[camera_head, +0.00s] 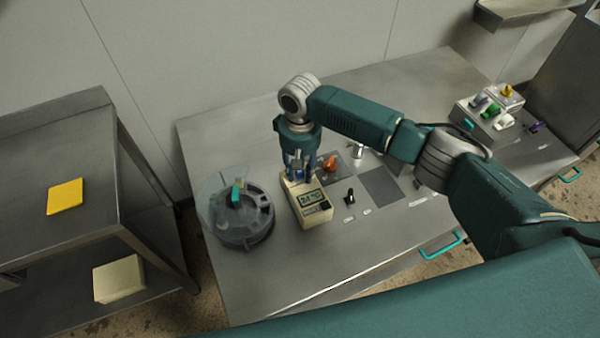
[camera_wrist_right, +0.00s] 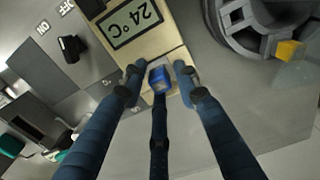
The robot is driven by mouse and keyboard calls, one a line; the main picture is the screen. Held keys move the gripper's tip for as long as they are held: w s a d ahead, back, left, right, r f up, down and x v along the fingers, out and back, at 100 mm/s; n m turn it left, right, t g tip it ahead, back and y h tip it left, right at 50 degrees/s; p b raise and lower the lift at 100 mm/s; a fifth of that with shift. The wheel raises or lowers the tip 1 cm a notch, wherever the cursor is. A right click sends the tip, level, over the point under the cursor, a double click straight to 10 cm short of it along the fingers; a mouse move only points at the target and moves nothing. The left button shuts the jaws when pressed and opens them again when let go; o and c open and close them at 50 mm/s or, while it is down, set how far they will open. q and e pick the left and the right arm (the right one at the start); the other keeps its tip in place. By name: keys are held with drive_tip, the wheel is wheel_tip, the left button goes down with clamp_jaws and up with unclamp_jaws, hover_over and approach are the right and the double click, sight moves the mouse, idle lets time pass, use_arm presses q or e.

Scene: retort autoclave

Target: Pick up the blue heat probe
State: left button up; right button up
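The blue heat probe (camera_wrist_right: 159,79) shows in the right wrist view as a small bright blue block at the end of the cream meter with a "24 °C" display (camera_wrist_right: 131,22). In the head view the cream meter (camera_head: 312,205) stands on the steel bench, and my gripper mostly hides the probe. My right gripper (camera_head: 297,172) points down over the meter's back end. In the right wrist view its fingers (camera_wrist_right: 159,82) are spread around the probe, with gaps at the left and right sides. Contact with the middle finger cannot be told. My left gripper is out of view.
A round grey container (camera_head: 245,222) with a clear lid stands just left of the meter. An orange knob (camera_head: 330,163) and a black switch (camera_head: 349,197) are right of it. A box with coloured knobs (camera_head: 490,112) stands far right. The bench front is clear.

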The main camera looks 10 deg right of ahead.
clamp_jaws()
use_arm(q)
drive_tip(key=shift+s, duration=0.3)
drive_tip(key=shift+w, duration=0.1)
use_arm(e)
drive_tip(key=shift+r, duration=0.15)
